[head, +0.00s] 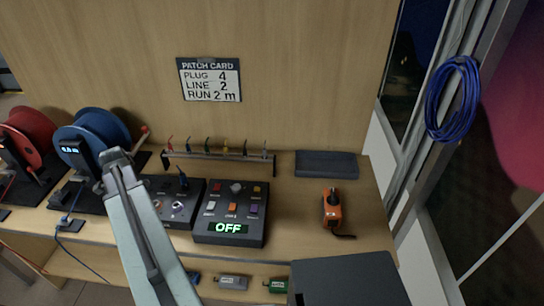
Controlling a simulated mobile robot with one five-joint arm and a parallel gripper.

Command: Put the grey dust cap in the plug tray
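The grey dust cap is not clearly made out; small pale round parts show on the dark socket panel (160,187), too small to name, partly behind my arm. My arm rises from the bottom, left of centre, to a joint in front of the blue reel. My gripper's fingers are not seen.
A control box (231,230) reading OFF stands beside the socket panel. A rack (219,160) of coloured leads is behind them. Blue (95,135) and red (30,132) cable reels stand left. An orange tool (331,207) lies right. The wooden bench (290,205) is clear around it.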

